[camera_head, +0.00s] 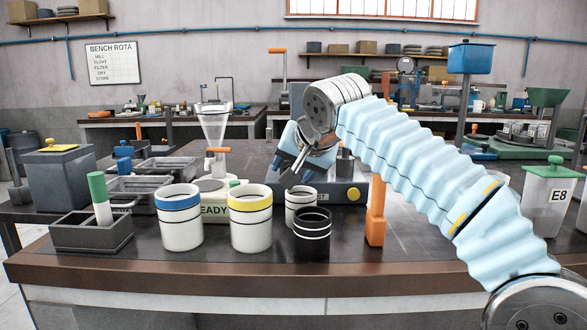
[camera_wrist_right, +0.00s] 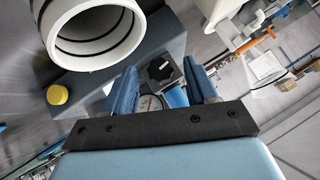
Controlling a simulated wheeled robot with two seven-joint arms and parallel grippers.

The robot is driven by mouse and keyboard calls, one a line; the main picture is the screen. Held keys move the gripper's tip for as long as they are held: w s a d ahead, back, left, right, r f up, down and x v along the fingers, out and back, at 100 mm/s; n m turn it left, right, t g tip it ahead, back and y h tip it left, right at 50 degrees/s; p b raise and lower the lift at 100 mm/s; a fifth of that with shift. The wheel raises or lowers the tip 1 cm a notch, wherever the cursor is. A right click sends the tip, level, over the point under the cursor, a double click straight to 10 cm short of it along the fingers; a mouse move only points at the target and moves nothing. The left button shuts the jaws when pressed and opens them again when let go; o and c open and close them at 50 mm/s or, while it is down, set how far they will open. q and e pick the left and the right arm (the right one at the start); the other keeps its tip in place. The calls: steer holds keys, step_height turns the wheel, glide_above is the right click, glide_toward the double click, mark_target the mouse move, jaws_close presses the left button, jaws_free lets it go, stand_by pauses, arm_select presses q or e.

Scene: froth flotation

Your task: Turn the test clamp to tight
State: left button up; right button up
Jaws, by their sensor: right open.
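My right gripper (camera_head: 299,165) points down over the dark grey station (camera_head: 340,190) with a yellow button (camera_head: 353,194). In the right wrist view its blue fingers (camera_wrist_right: 161,72) are apart. A black star-shaped knob on a square black plate (camera_wrist_right: 160,68) shows in the gap between them, apparently unheld. I take this knob for the test clamp, but I cannot read its setting. A dial (camera_wrist_right: 150,103) is partly hidden behind the left finger. In the head view my right arm and gripper hide the knob. My left gripper is out of view.
White pots with a blue band (camera_head: 180,218) and a yellow band (camera_head: 250,218), a smaller white pot (camera_head: 300,203) and a black one (camera_head: 312,235) stand in front of the station. An orange post (camera_head: 375,212) stands right of them.

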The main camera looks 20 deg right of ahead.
steer(key=p+v, duration=0.1)
steer(key=v, duration=1.2)
steer(key=shift+p, duration=0.3)
steer(key=shift+s+r, duration=0.15)
